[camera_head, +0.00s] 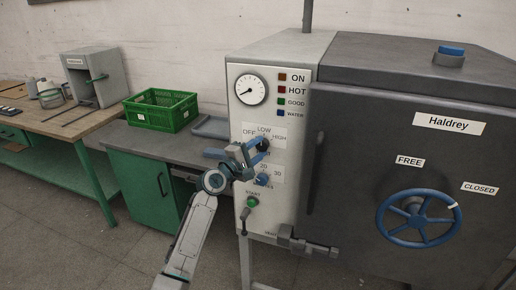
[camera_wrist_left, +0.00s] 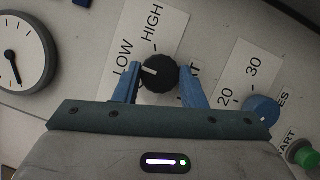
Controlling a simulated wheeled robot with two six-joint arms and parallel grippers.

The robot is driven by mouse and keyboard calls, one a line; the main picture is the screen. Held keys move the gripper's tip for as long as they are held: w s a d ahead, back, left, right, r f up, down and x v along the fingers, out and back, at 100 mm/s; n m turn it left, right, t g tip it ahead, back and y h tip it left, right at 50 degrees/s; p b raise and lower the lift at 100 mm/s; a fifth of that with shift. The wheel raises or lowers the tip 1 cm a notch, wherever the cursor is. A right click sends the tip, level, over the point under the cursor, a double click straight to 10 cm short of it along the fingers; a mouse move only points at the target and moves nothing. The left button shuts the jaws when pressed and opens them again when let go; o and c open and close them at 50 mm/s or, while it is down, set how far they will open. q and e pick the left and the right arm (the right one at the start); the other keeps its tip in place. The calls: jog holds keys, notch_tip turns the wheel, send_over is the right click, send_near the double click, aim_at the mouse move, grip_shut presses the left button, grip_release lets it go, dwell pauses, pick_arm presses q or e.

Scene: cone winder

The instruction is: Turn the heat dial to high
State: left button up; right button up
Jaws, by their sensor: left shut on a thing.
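The heat dial (camera_head: 264,144) is a dark round knob on the pale control panel (camera_head: 240,118), under the labels OFF, LOW and HIGH. In the left wrist view the black dial (camera_wrist_left: 160,75) sits between the two blue fingers of my left gripper (camera_wrist_left: 159,86), which is shut on it. The dial's white mark points left in that view, roughly toward LOW and away from HIGH. In the head view my left gripper (camera_head: 255,150) partly covers the dial and the label plate. My right gripper is not in view.
A blue dial (camera_head: 263,180) marked 20 and 30 sits just below, with a green start button (camera_head: 252,202) under it. A round gauge (camera_head: 251,90) is above. The dark door with a blue handwheel (camera_head: 418,217) is at right. A green crate (camera_head: 160,109) stands on the bench.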

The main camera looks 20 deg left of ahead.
pick_arm(q)
jog(key=m+g+p, duration=0.1)
jog(key=m, duration=0.1)
jog(key=shift+r+m, duration=0.15)
jog(key=shift+m, duration=0.25)
jog(key=m+g+y+p, duration=0.1)
jog(key=m, duration=0.2)
jog(key=shift+r+p, duration=0.15)
jog(key=shift+p, duration=0.2)
jog(key=m+g+y+p, duration=0.1)
jog(key=m, duration=0.1)
jog(key=shift+m+p, duration=0.3)
jog(key=shift+d+m+y+p, duration=0.1)
jog(key=shift+m+y+p, duration=0.4)
jog(key=shift+m, duration=0.3)
jog(key=shift+g, duration=0.3)
jog(key=o, duration=1)
jog(key=shift+s, duration=0.15)
